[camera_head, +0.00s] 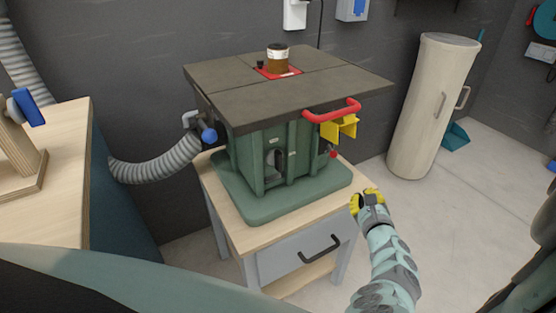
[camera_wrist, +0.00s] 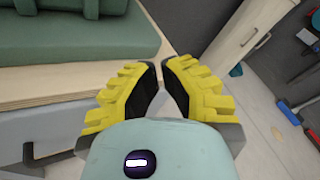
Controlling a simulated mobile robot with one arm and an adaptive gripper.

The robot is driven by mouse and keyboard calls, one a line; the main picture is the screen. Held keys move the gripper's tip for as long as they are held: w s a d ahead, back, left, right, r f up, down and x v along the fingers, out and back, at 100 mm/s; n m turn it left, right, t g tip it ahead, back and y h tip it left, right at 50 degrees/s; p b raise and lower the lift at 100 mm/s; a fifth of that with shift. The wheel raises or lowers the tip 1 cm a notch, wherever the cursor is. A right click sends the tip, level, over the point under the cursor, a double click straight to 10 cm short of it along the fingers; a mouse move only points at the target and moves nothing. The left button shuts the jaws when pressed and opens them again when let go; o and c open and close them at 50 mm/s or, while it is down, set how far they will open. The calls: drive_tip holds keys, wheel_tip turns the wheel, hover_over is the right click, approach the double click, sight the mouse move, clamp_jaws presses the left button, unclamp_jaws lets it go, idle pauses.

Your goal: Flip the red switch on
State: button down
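The green machine (camera_head: 262,165) stands on a wooden stand, under a dark flat top (camera_head: 235,85). A small red knob (camera_head: 333,154) shows low on its right side, under a yellow part (camera_head: 345,127). A curved red bar (camera_head: 335,111) sits at the top's front right edge. I cannot tell for certain which red part is the switch, or its position. My gripper (camera_head: 366,197), with yellow ribbed fingers, is right of the stand's edge, below and apart from these red parts. In the wrist view its fingertips (camera_wrist: 161,62) are close together with nothing seen between them; how far they are closed is unclear.
The wooden stand (camera_head: 255,238) has a drawer with a dark handle. A grey hose (camera_head: 160,170) runs left from the machine. A wooden bench (camera_head: 60,200) is at left. A pale cylinder (camera_head: 430,110) stands at the back right. The floor right of the stand is clear.

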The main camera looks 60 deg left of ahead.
sight(328, 151)
drive_tip(key=s+a+y+b, duration=0.1)
drive_tip(key=y+b, duration=0.1)
drive_tip(key=s+a+y+b, duration=0.1)
drive_tip(key=a+y+b, duration=0.1)
drive_tip(key=b, duration=0.1)
drive_tip(key=s+a+r+g+y+b, duration=0.1)
drive_tip(key=b, duration=0.1)
drive_tip(key=shift+s+a+y, duration=0.2)
drive_tip(key=shift+y, duration=0.2)
drive_tip(key=b+x, duration=0.2)
drive_tip(key=x, duration=0.1)
drive_tip(key=b+x, duration=0.4)
drive_tip(key=x, duration=0.1)
drive_tip(key=shift+w+a+f, duration=0.1)
drive_tip(key=shift+a+f, duration=0.1)
drive_tip(key=shift+a, duration=0.2)
drive_tip(key=shift+w+a+r+b, duration=0.25)
drive_tip(key=shift+a+r+b, duration=0.15)
drive_tip(key=shift+a, duration=0.2)
drive_tip(key=shift+r+p, duration=0.15)
drive_tip(key=shift+p, duration=0.25)
drive_tip(key=shift+d+r+p, duration=0.1)
drive_tip(key=shift+p, duration=0.25)
drive_tip(key=shift+d+h+p, duration=0.1)
drive_tip(key=shift+h+p, duration=0.2)
drive_tip(key=shift+p, duration=0.05)
